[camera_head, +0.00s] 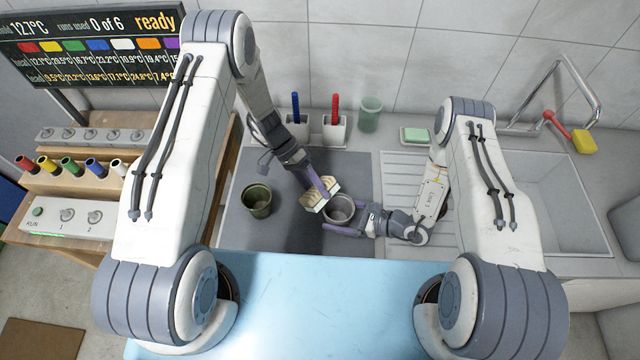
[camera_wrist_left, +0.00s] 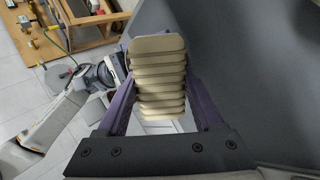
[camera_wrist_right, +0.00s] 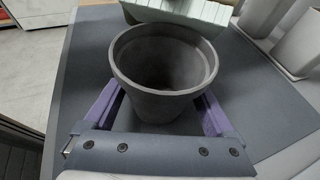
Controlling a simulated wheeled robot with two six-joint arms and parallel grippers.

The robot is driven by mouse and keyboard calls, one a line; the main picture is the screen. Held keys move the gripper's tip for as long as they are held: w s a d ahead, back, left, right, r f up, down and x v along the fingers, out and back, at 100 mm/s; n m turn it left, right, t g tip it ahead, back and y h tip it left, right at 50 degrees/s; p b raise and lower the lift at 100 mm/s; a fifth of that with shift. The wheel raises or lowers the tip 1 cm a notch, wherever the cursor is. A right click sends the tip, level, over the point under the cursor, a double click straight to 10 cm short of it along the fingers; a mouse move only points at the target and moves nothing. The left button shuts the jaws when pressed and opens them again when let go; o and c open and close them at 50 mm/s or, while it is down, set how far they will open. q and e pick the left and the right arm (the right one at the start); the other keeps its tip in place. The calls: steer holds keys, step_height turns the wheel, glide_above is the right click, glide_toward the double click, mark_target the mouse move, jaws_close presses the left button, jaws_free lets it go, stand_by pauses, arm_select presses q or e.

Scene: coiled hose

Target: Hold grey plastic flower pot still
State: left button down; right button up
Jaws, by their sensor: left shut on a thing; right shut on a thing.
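The grey plastic flower pot (camera_head: 338,208) stands upright on the dark grey mat in the head view. It fills the middle of the right wrist view (camera_wrist_right: 165,70), and its visible inside looks empty. My right gripper (camera_head: 342,222) is shut on the pot, one finger on each side of it. My left gripper (camera_head: 322,190) is shut on a cream, ribbed block (camera_head: 318,197), held just left of the pot. The left wrist view shows the block as a stack of beige slabs (camera_wrist_left: 158,75) between the fingers. Whether the block touches the pot is unclear.
A dark green pot (camera_head: 257,203) stands left on the mat (camera_head: 285,235). Behind are white holders (camera_head: 333,132) with blue and red handles, a green tumbler (camera_head: 370,114) and a soap dish (camera_head: 415,136). The sink (camera_head: 565,205) is at right. The mat's front is clear.

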arm_select(q)
steer(key=shift+s+a, duration=0.3)
steer(key=shift+s, duration=0.05)
steer(key=shift+r, duration=0.1)
steer(key=shift+v, duration=2.45)
steer(key=c, duration=0.7)
jaws_free()
jaws_close()
